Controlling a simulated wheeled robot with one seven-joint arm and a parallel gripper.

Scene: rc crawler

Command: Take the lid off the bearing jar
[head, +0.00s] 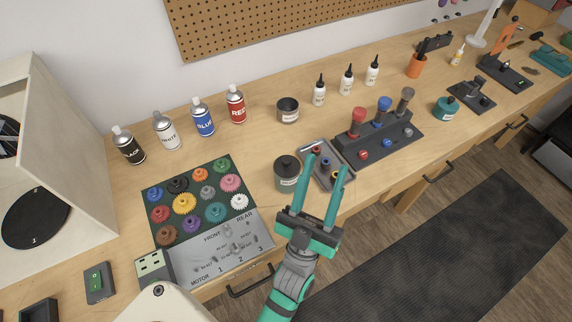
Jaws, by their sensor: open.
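A grey-green jar (288,184) with a pale label stands on the bench left of my gripper. Its dark lid (287,164) with a small knob is on top. The label is too small to read, so I cannot be sure this is the bearing jar. My gripper (328,164) is open, its two teal fingers pointing away over the bench's front area.
A grey tray (323,151) of small parts is behind the fingers. A dark open-looking pot (288,109) stands farther back, and a teal lidded jar (447,112) at right. A gear mat (169,210) is at left, a black tool stand (376,146) at right.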

